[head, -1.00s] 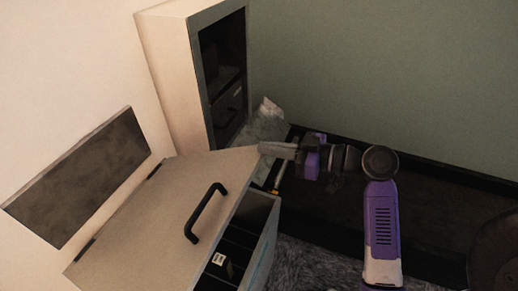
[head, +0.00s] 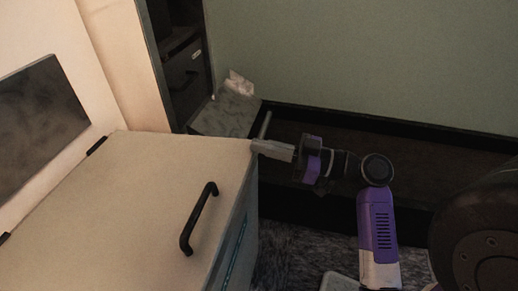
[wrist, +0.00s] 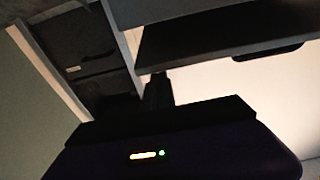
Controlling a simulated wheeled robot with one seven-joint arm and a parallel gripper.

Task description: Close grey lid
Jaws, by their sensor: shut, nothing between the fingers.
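The grey lid (head: 110,195) is a broad flat panel with a black bar handle (head: 198,218), at the lower left of the head view. It lies over its box (head: 243,225), and no open gap shows along the front edge. Black hinges sit on its wall side. My gripper (head: 258,146) is shut and empty, with its tips at the lid's far right corner. I cannot tell whether they touch the lid. In the dark wrist view, the gripper's fingers (wrist: 158,90) show close to the lid's underside or edge, which is unclear.
A tall cabinet (head: 125,60) with dark drawers stands behind the lid. A grey marbled block (head: 225,115) with a crumpled pale item (head: 238,83) sits beside it. A dark low-edged tray area (head: 420,150) runs along the green wall. A grey furry rug (head: 300,255) covers the floor.

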